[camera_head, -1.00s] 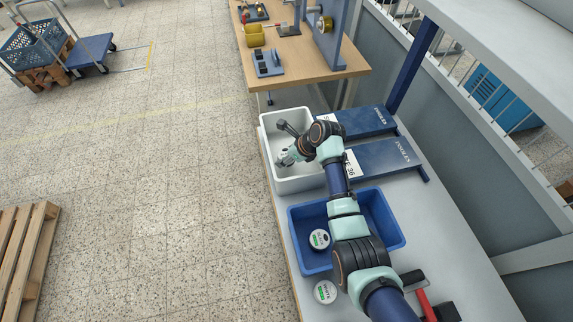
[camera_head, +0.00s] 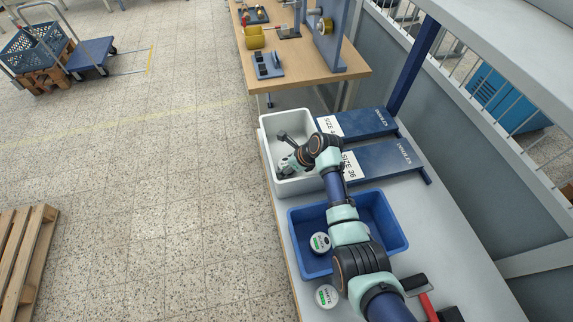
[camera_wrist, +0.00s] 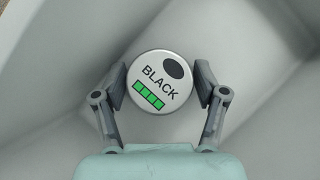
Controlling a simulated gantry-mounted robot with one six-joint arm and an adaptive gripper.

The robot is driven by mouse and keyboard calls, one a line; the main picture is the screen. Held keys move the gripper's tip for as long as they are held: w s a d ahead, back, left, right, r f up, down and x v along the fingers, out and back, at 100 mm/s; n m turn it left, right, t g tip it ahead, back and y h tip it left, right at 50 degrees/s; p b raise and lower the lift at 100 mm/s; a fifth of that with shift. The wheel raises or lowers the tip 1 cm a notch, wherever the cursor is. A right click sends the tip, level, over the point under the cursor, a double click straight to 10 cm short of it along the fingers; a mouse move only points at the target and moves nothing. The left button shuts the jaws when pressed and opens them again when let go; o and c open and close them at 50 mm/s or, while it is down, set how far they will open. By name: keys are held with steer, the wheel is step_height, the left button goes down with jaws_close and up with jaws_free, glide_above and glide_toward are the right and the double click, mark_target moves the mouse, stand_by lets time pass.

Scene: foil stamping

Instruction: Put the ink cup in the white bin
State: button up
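The white bin (camera_head: 268,140) stands at the far end of the grey table. My gripper (camera_head: 283,166) reaches down inside it. In the wrist view a round ink cup (camera_wrist: 161,82), with a pale lid reading BLACK, a dark oval and green squares, sits between the two fingers of my gripper (camera_wrist: 161,85). The finger pads meet its sides, so my gripper is shut on it. The bin's pale inner walls (camera_wrist: 265,60) surround it. Whether the cup's base touches the bin floor is hidden.
A blue bin (camera_head: 303,262) beside the white one holds another round cup (camera_head: 320,243). A further cup (camera_head: 327,296) stands on the grey table (camera_head: 447,250) in front. Two blue stands (camera_head: 385,160) are right of the white bin. A wooden workbench (camera_head: 290,65) is behind.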

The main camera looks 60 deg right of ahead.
steer(key=shift+r, duration=0.25)
steer(key=p+v, duration=0.4)
steer(key=v, duration=0.7)
steer(key=shift+s+r, duration=0.25)
steer(key=shift+r, duration=0.05)
